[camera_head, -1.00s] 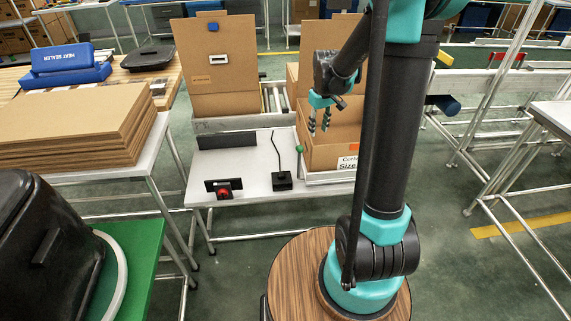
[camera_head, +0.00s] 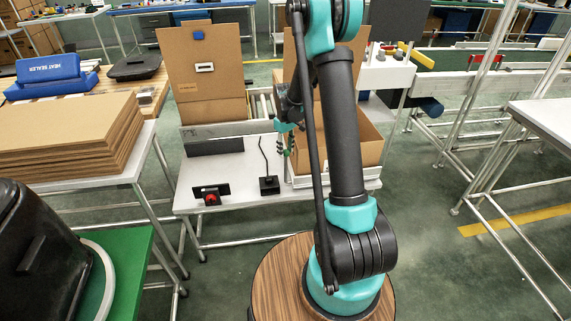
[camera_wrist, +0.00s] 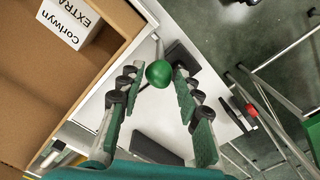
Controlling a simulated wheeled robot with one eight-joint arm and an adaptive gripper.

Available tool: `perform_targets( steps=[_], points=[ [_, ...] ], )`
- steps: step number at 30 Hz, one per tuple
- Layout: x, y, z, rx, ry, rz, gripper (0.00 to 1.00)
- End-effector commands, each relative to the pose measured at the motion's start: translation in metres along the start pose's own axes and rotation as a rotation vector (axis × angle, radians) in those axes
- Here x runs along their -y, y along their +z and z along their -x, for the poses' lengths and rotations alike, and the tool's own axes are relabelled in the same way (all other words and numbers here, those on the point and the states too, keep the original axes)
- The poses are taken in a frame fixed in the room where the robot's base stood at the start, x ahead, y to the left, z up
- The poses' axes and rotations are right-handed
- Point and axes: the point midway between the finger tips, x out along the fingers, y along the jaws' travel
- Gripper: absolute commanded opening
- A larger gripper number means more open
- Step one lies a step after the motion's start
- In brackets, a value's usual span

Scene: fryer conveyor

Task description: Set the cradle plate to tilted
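The cradle (camera_head: 372,184) is a pale, low frame at the right of the small table, under an open cardboard box (camera_head: 369,143). My arm hides much of both. A lever with a green ball knob (camera_wrist: 159,73) stands beside the box. In the wrist view the cradle's pale edge (camera_wrist: 92,107) runs along the box. My gripper (camera_head: 285,141) is at the box's left side; in the wrist view my gripper (camera_wrist: 157,76) is open, its fingers on either side of the knob. I cannot tell whether they touch it. The plate's tilt is not clear.
The small white table (camera_head: 226,172) also bears a red button (camera_head: 211,198) and a black joystick-like post (camera_head: 269,184). A second cardboard box (camera_head: 203,75) stands upright behind. Stacked cardboard sheets (camera_head: 70,135) lie at left.

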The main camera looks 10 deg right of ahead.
Motion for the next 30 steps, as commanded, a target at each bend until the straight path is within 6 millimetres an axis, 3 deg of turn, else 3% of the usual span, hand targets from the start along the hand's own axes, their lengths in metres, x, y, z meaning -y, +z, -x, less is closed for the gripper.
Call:
perform_targets(
  steps=[6, 12, 26, 30],
  points=[
    [0.0, -0.001, -0.042, 0.0, 0.0, 0.0, 0.34],
    [0.0, 0.0, -0.067, 0.0, 0.0, 0.0, 0.34],
    [0.0, 0.0, -0.079, 0.0, 0.0, 0.0, 0.34],
    [0.0, 0.0, -0.079, 0.0, 0.0, 0.0, 0.19]
  ],
)
